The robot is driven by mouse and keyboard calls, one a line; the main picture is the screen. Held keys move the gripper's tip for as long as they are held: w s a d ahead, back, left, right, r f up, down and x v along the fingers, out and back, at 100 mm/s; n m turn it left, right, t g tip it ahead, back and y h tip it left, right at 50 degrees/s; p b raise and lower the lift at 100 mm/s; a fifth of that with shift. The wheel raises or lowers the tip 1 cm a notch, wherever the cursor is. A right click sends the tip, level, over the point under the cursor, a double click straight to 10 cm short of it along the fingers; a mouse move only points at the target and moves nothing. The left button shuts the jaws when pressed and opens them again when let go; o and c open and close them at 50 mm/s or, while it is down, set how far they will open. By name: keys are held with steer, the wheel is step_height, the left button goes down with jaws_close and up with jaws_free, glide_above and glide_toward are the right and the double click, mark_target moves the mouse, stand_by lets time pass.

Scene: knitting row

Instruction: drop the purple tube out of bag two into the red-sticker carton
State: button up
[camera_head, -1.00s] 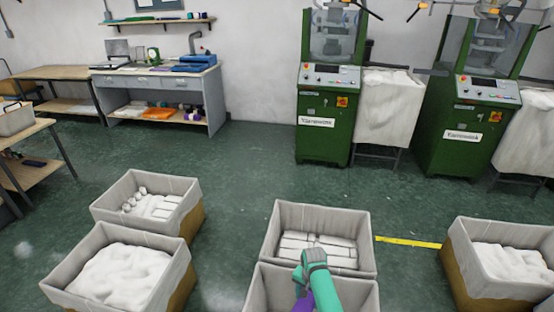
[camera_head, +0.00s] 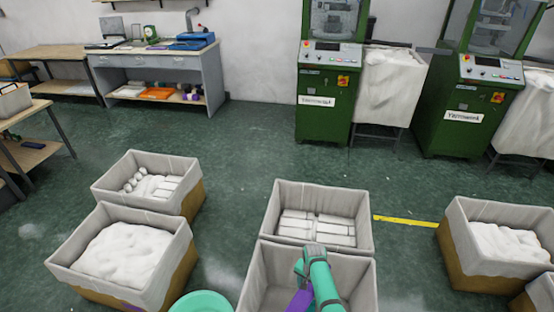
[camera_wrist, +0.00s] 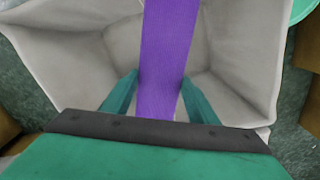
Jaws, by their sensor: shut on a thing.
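The purple tube (camera_wrist: 166,45) is held between the two teal fingers of my gripper (camera_wrist: 160,82) in the wrist view. In the head view a part of the tube (camera_head: 299,301) shows beside my teal arm at the bottom. Below the gripper is a grey-lined carton (camera_wrist: 240,50) that looks empty where I can see into it; the tube hides part of its floor. It also shows in the head view, front centre (camera_head: 367,285). No red sticker is visible on any carton, and no bag is marked as two in view.
A carton of white packets (camera_head: 366,225) stands just behind. Cartons of white filling stand at left (camera_head: 70,275) and right (camera_head: 450,235). Another left carton (camera_head: 110,190) holds packets and rolls. A teal round item (camera_head: 203,302) is at the bottom edge. Green machines (camera_head: 325,110) stand behind open floor.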

steer(key=o, duration=1.5)
step_height(320, 180, up, 11)
steer(key=shift+f, duration=0.15)
